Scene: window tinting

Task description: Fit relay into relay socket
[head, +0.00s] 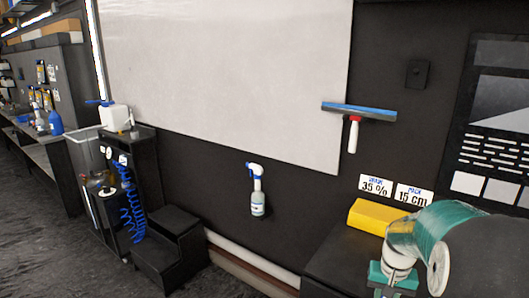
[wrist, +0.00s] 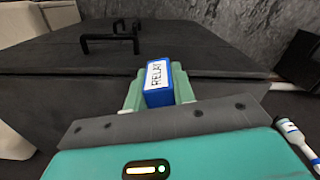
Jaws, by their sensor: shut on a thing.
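In the wrist view the relay (wrist: 157,84) is a small blue block with a white label reading "RELAY". My gripper (wrist: 158,91) is shut on it, with a pale green finger on each side. The relay is held in front of the teal gripper body, and its far end is hidden. A dark flat surface lies beyond it; I cannot tell the gap between them. In the head view my teal and dark arm fills the lower right corner, and the relay cannot be made out there. I cannot pick out the relay socket in either view.
Black handles (wrist: 112,38) stand up from the dark surface. A white bottle with a dark blue band (wrist: 296,138) is at the right. In the head view a yellow block (head: 379,216), a squeegee (head: 358,112) and a spray bottle (head: 257,190) are near the dark wall.

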